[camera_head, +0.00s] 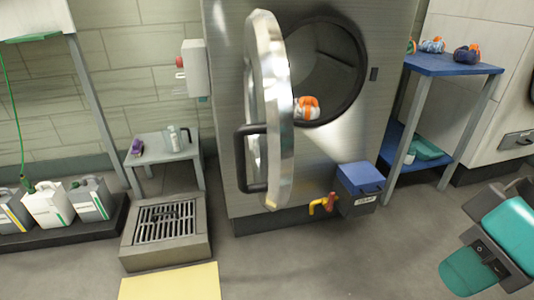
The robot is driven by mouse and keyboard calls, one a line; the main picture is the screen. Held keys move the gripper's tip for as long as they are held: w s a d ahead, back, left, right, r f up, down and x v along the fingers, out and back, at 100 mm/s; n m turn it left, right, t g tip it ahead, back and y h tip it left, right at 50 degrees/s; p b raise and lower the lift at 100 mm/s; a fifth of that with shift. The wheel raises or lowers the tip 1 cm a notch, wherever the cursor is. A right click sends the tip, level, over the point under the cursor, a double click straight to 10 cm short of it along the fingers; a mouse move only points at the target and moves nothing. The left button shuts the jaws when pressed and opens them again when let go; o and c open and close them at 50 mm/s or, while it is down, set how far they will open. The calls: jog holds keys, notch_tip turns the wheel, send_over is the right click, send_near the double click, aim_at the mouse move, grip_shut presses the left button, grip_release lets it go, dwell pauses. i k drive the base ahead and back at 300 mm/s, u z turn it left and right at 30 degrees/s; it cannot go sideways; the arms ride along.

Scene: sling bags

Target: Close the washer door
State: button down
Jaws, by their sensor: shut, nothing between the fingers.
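The washer (390,30) is a large grey metal machine at the centre back. Its round door (270,110) stands open, swung out toward me and seen almost edge-on, with a thick shiny rim. A black bar handle (241,160) sits on the door's left-hand face. The dark round opening (330,65) is uncovered to the right of the door. An orange and white bundle (307,108) lies at the opening's lower edge, partly behind the door rim. My gripper's fingers are not in view; only teal and grey parts of my arm show at the lower right.
A blue box (360,182) and a yellow and red valve (322,204) sit low at the washer's front. A floor grate (165,223) and small table (165,152) stand left. A blue shelf (452,64) with bundles stands right. The floor in front is mostly clear.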

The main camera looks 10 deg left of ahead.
aim_at(269, 128)
jog(key=k, duration=0.6)
jog(key=u, duration=0.9)
jog(key=i, duration=0.5)
